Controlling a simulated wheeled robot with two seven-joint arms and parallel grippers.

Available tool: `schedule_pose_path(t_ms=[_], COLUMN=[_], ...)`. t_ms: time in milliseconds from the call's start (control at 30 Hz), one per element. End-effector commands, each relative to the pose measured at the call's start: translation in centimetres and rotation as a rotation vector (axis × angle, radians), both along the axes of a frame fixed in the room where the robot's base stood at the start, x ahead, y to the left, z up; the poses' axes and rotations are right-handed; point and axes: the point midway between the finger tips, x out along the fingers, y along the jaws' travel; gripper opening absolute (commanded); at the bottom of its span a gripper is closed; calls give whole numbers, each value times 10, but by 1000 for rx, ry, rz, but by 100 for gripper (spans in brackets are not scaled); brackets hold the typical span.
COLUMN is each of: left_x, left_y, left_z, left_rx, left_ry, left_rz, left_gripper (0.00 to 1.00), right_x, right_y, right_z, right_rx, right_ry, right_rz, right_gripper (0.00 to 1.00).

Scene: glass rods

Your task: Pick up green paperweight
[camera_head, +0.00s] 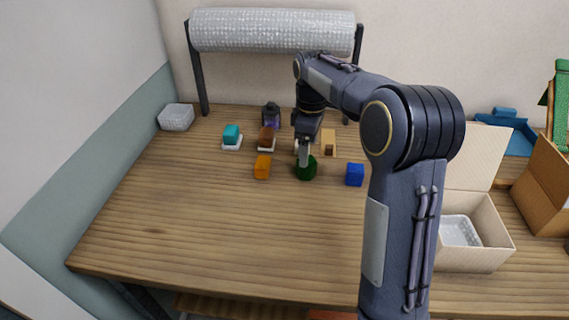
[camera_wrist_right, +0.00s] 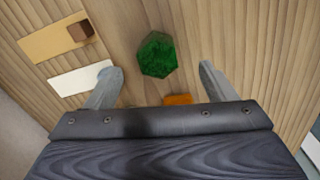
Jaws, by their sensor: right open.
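The green paperweight (camera_head: 306,171) is a small dark green faceted block on the wooden table in the head view. In the right wrist view the green paperweight (camera_wrist_right: 157,55) lies ahead of the fingertips, between the lines of the two fingers. My right gripper (camera_head: 303,155) hangs over it, pointing down and hiding part of its top. In the right wrist view the fingers of my right gripper (camera_wrist_right: 160,75) are apart with nothing between them. Whether they touch the paperweight I cannot tell. My left gripper is not in view.
An orange block (camera_head: 262,167) and a blue block (camera_head: 355,174) flank the paperweight. An open carton (camera_head: 474,262) stands at right. The table's front left is clear.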

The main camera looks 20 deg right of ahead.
Motion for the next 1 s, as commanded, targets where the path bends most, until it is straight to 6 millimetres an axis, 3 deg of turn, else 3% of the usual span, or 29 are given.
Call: schedule_pose_path(t_ms=[433,767,1000], left_x=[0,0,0], left_y=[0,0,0], left_z=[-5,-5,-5], left_rx=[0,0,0], left_ry=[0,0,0], left_rz=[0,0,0], left_gripper=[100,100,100], right_x=[6,6,6], right_y=[2,2,2], right_z=[-60,-68,-67], right_rx=[2,2,3], right_ry=[2,-1,-1], right_rz=[-3,-4,-4], right_gripper=[77,77,47])
